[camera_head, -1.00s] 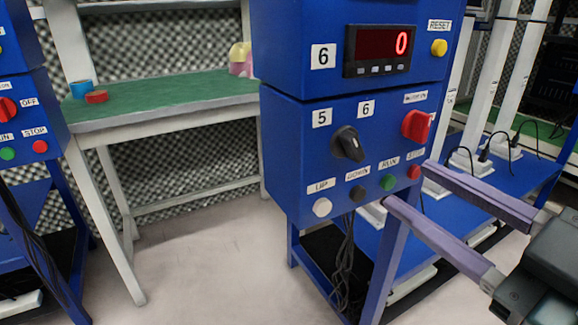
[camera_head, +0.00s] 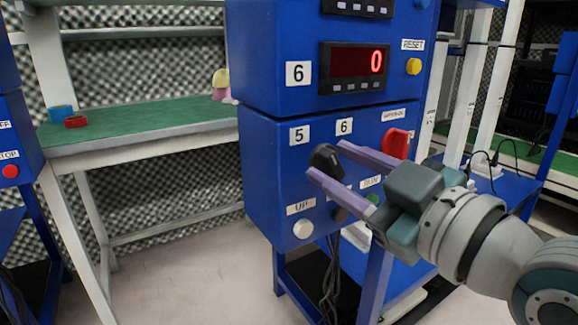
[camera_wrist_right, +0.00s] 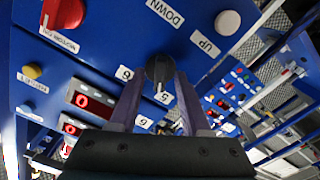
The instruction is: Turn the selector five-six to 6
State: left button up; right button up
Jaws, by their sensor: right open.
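The selector five-six is a black knob (camera_head: 325,160) on the blue lower box, below the labels 5 (camera_head: 299,135) and 6 (camera_head: 344,127). It also shows in the right wrist view (camera_wrist_right: 159,68), where its white mark points toward the label 5 (camera_wrist_right: 163,97), not the label 6 (camera_wrist_right: 125,73). My right gripper (camera_head: 324,158) is open, with its purple fingers on either side of the knob. In the right wrist view the fingertips (camera_wrist_right: 158,76) flank it. I cannot tell whether they touch it. My left gripper is not in view.
A red switch (camera_head: 396,143) is right of the knob. A white UP button (camera_head: 303,229) lies below it; my fingers partly cover other buttons. A display (camera_head: 355,68) above reads 0. A green-topped table (camera_head: 140,119) stands at the left.

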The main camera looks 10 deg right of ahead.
jog(key=shift+c, duration=0.2)
grip_shut()
dwell(0.5)
jog(key=shift+r+m+p, duration=0.1)
jog(key=shift+m+p, duration=0.55)
jog(key=shift+m, duration=0.15)
jog(key=m+p, duration=0.1)
jog(key=m, duration=0.2)
jog(key=shift+d+p, duration=0.1)
jog(key=shift+p, duration=0.3)
jog(key=m+p, duration=0.1)
jog(key=m, duration=0.3)
jog(key=shift+d+m, duration=0.1)
jog(key=shift+m, duration=1.5)
